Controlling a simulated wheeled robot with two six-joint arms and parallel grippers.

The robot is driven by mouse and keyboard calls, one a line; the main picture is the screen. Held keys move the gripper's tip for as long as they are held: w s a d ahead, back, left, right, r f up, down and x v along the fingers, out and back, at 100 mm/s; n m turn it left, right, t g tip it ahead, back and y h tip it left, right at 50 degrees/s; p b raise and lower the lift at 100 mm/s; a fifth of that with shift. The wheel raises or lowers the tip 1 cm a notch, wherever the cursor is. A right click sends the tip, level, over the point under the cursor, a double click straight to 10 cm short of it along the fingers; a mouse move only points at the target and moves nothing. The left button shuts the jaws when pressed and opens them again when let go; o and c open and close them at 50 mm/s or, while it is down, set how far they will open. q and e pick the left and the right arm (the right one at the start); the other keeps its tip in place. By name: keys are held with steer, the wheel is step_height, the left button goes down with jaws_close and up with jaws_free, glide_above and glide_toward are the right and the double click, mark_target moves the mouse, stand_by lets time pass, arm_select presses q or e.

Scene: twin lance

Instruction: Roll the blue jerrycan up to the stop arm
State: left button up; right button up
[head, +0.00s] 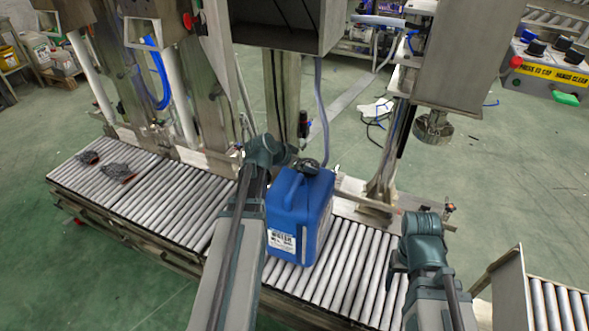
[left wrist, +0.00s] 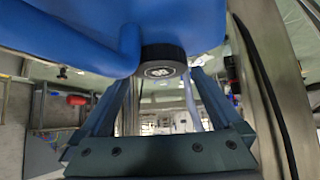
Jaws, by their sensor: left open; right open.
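The blue jerrycan (head: 301,215) stands upright on the roller conveyor (head: 345,262), its white label facing me and its black cap (head: 307,166) on top. My left gripper (head: 286,155) is open beside the top of the can, at the cap's left; its fingertips are partly hidden. In the left wrist view the can's blue body (left wrist: 70,35) and black cap (left wrist: 163,60) show close to the open fingers (left wrist: 165,88). My right gripper (head: 397,262) is open over the rollers, right of the can and apart from it. I cannot clearly tell the stop arm from the metal bars behind the rollers.
A steel machine with a nozzle (head: 433,127) hangs at the right, above and behind the rollers. The rollers between the can and my right gripper are bare. A button box (head: 548,70) stands at the upper right.

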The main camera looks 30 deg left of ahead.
arm_select(q)
steer(key=shift+b+x, duration=0.75)
steer(key=shift+x, duration=0.9)
